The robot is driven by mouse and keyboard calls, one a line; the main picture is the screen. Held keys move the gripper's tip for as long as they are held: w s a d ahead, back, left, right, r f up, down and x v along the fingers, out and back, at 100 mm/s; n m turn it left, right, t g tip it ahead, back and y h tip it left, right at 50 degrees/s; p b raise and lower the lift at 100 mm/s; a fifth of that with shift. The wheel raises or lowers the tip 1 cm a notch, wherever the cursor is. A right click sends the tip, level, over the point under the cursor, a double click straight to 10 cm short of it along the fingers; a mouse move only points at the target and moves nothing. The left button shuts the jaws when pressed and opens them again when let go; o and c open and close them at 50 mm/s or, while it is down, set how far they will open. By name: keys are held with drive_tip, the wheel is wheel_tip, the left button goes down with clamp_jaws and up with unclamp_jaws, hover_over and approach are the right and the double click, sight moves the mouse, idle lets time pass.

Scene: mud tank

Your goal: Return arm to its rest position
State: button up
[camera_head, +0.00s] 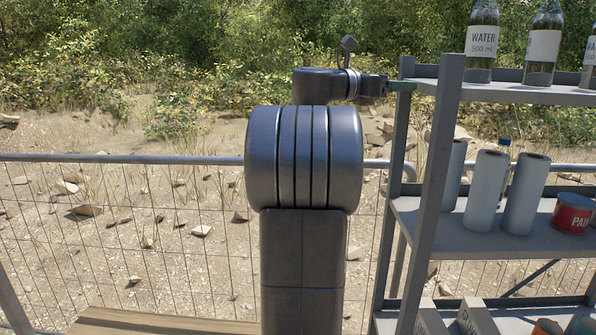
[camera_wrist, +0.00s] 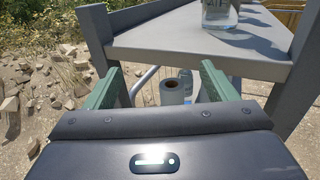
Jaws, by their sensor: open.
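My arm stands upright in the middle of the head view, with its upper part bent to the right. My gripper (camera_head: 402,86) points right, at about the height of the shelf unit's top board, close to its left end. Whether it touches the frame cannot be told. In the wrist view, my gripper (camera_wrist: 160,82) has its two green fingers spread wide apart with nothing held between them. A white roll (camera_wrist: 172,92) shows beyond the gap, farther back on a lower shelf.
A grey shelf unit (camera_head: 432,190) stands at the right. Water bottles (camera_head: 482,42) stand on its top board, white rolls (camera_head: 486,190) and a red paint can (camera_head: 572,213) on the middle one. A wire fence (camera_head: 130,225) runs behind. The space left of my arm is open.

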drive_tip(key=w+a+f+b, duration=0.1)
drive_tip(key=w+f, duration=0.2)
drive_tip(key=f, duration=0.5)
drive_tip(key=shift+a+f, duration=0.2)
drive_tip(key=shift+a, duration=0.15)
drive_tip(key=shift+s, duration=0.1)
